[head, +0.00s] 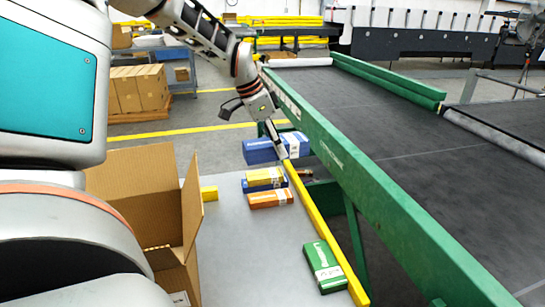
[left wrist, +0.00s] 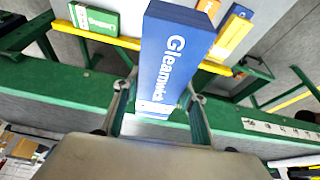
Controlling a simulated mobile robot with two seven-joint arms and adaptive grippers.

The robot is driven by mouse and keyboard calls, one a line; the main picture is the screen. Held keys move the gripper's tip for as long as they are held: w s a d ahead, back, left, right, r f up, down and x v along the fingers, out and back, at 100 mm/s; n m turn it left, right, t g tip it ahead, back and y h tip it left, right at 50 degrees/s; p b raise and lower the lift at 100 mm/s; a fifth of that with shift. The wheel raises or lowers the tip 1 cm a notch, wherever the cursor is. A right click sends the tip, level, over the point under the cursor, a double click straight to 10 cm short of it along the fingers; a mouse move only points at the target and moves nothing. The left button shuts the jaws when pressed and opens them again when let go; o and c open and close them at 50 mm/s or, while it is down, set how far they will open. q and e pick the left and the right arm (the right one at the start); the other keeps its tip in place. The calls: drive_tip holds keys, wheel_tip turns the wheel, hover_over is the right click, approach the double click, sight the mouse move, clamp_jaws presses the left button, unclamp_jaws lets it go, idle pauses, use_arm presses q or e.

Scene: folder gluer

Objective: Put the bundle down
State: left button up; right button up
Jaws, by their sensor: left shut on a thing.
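The bundle (head: 260,151) is a long blue carton stack with white printed ends. It is at the far end of the grey table in the head view. My left gripper (head: 278,141) is shut on it, and the fingers partly hide it. In the left wrist view the bundle (left wrist: 172,55) is lettered "Gleamwick" and stands between the two fingers of my left gripper (left wrist: 158,100). I cannot tell whether its underside touches anything. My right gripper is not in view.
Yellow, blue and orange cartons (head: 266,188) lie on the grey table (head: 250,250), with a green carton (head: 323,266) near its yellow edge. An open cardboard box (head: 140,185) stands at left. The green-railed conveyor (head: 400,215) runs along the right. The table's middle is clear.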

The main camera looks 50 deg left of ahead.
use_arm(q)
wheel_tip(320, 180, up, 2)
drive_tip(key=s+r+t+p, duration=0.1)
drive_tip(key=r+p, duration=0.5)
drive_tip(key=r, duration=0.9)
drive_tip(key=s+r+t+p, duration=0.2)
drive_tip(key=r+p, duration=0.5)
drive_tip(key=r, duration=0.8)
drive_tip(key=shift+s+r, duration=0.2)
drive_tip(key=shift+s, duration=0.7)
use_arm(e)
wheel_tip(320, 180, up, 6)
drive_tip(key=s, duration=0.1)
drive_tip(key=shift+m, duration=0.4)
